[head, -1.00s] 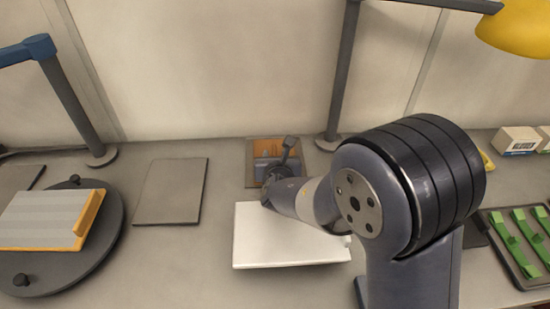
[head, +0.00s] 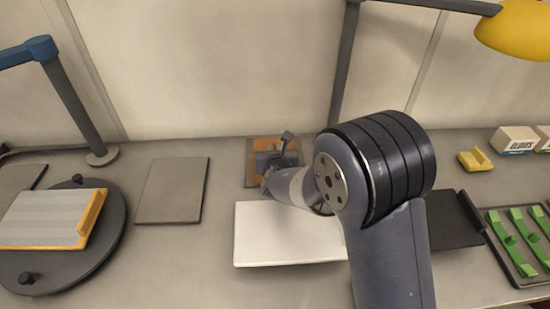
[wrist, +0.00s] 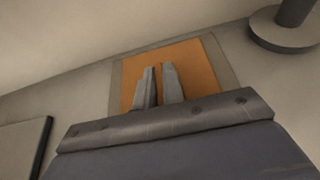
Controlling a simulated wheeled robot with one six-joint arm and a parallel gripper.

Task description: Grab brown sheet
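The brown sheet (head: 262,145) lies flat at the back middle of the bench, on a slightly larger grey-tan backing (wrist: 226,66). My gripper (head: 275,160) is over it and hides part of it in the head view. In the wrist view the sheet (wrist: 200,68) shows orange-brown behind and around the two grey fingers (wrist: 160,80). The fingers have a narrow gap between them, with nothing seen held. I cannot tell whether the fingertips touch the sheet.
A white board (head: 275,240) lies in front, under my arm. A grey panel (head: 170,190) and a turntable (head: 110,240) are to the left. A lamp post base (head: 328,142) stands right of the sheet. A dark tray (head: 455,232) and a yellow block (head: 475,160) are further right.

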